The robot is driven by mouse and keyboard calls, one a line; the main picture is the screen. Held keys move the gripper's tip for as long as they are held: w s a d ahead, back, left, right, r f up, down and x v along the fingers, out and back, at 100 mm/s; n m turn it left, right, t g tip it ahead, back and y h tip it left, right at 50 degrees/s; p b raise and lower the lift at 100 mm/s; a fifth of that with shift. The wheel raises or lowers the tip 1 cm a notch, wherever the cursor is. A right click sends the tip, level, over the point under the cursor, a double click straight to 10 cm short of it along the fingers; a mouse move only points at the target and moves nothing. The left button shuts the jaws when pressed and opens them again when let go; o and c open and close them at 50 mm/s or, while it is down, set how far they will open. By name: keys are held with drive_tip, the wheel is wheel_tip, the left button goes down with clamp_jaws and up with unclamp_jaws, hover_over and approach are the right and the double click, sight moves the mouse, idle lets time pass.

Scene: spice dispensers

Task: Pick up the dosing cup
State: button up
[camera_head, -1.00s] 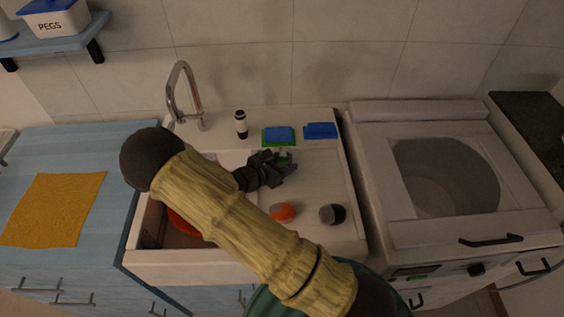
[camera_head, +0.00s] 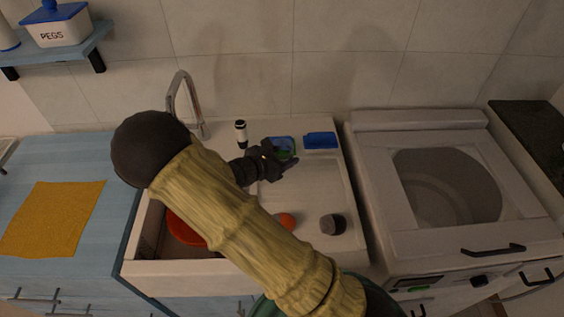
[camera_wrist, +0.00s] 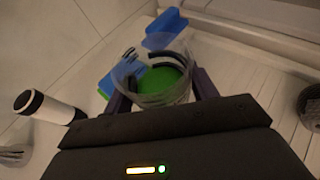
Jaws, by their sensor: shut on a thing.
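The dosing cup (camera_wrist: 157,62) is a clear round cup with green showing in its lower part. In the wrist view it sits between the two fingers of my gripper (camera_wrist: 162,90), which is shut on it. In the head view my gripper (camera_head: 277,160) is above the back part of the sink's ribbed drainboard. The cup (camera_head: 284,150) shows there as a small greenish shape at the fingertips, in front of a blue sponge. My arm hides part of the sink. The cup's underside is hidden.
A white bottle with black ends (camera_head: 241,135) stands left of my gripper, near the faucet (camera_head: 187,100). A blue sponge (camera_head: 320,140) lies at the back right. An orange thing (camera_head: 286,220) and a dark round thing (camera_head: 332,225) are on the front drainboard. A washer (camera_head: 400,265) stands right.

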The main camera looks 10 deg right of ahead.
sight(272, 152)
drive_tip(key=shift+r, duration=1.25)
drive_tip(key=shift+a+r, duration=0.1)
drive_tip(key=p, duration=0.1)
drive_tip(key=a+n+p, duration=0.1)
drive_tip(key=p, duration=0.1)
drive_tip(key=shift+a+r+t+y, duration=0.2)
drive_tip(key=shift+a+t+y, duration=0.1)
drive_tip(key=a+f+n+t+y+p, duration=0.1)
drive_tip(key=a+p, duration=0.1)
drive_tip(key=s+a+n+t+y+p, duration=0.1)
drive_tip(key=a+p, duration=0.1)
drive_tip(key=p, duration=0.1)
drive_tip(key=a+f+n+t+y+p, duration=0.1)
drive_tip(key=a+n+y+p, duration=0.1)
drive_tip(key=a+p, duration=0.1)
drive_tip(key=shift+s+f, duration=0.15)
drive_tip(key=shift+f, duration=0.15)
drive_tip(key=s+a+f+n+t+y+p, duration=0.2)
drive_tip(key=s+a+f+n+y+p, duration=0.2)
drive_tip(key=s+a+f+p, duration=0.1)
drive_tip(key=shift+s+a+p, duration=0.4)
drive_tip(key=shift+a+p, duration=0.15)
drive_tip(key=shift+p, duration=0.1)
drive_tip(key=shift+w+a+f, duration=0.1)
drive_tip(key=shift+f, duration=0.1)
